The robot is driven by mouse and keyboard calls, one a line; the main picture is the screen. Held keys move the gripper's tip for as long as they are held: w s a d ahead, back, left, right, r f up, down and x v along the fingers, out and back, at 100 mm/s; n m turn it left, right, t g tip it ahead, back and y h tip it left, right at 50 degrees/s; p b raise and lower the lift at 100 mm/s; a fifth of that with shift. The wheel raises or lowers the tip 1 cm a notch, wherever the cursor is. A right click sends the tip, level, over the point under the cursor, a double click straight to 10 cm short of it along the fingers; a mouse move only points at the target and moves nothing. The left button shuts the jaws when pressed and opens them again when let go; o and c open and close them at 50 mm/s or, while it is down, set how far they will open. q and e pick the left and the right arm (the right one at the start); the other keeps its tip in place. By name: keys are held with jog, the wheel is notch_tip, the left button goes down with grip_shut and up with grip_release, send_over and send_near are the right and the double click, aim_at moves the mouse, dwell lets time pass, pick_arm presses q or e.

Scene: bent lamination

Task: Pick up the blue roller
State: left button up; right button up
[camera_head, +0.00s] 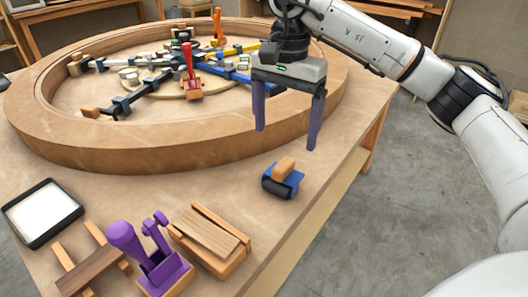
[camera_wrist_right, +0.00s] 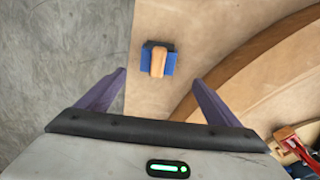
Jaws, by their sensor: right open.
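The blue roller (camera_head: 282,181) lies on the wooden table near its right edge, in front of the large wooden ring. It has a blue frame, a dark cylinder and an orange-tan wooden handle on top. In the right wrist view the roller (camera_wrist_right: 158,60) is ahead of and between the fingers, apart from them. My right gripper (camera_head: 288,136) is open and empty, with purple fingers pointing down, above and behind the roller near the ring's rim. Its fingers also show in the right wrist view (camera_wrist_right: 160,80). My left gripper is not in view.
The large wooden ring (camera_head: 190,155) fills the table's back, with several clamps inside. At the front left are a black-rimmed tray (camera_head: 70,228), a purple tool (camera_head: 150,262) and a stack of wooden strips (camera_head: 212,240). Bare table surrounds the roller; the table edge is close on its right.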

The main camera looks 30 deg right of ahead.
aim_at(284, 163)
jog(key=f, duration=0.4)
jog(key=shift+s+f, duration=0.2)
jog(key=shift+f, duration=0.1)
jog(key=f, duration=0.4)
jog(key=shift+s+f, duration=0.2)
jog(key=shift+s, duration=0.05)
jog(key=shift+f, duration=0.45)
jog(key=c, duration=1)
jog(key=shift+w, duration=0.1)
jog(key=shift+c, duration=1.3)
jog(key=shift+a+r, duration=0.1)
jog(key=shift+r, duration=0.15)
notch_tip(284, 163, up, 10)
jog(key=shift+f, duration=0.2)
jog(key=o, duration=0.6)
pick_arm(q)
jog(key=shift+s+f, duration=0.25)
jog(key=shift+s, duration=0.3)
pick_arm(e)
jog(key=c, duration=0.4)
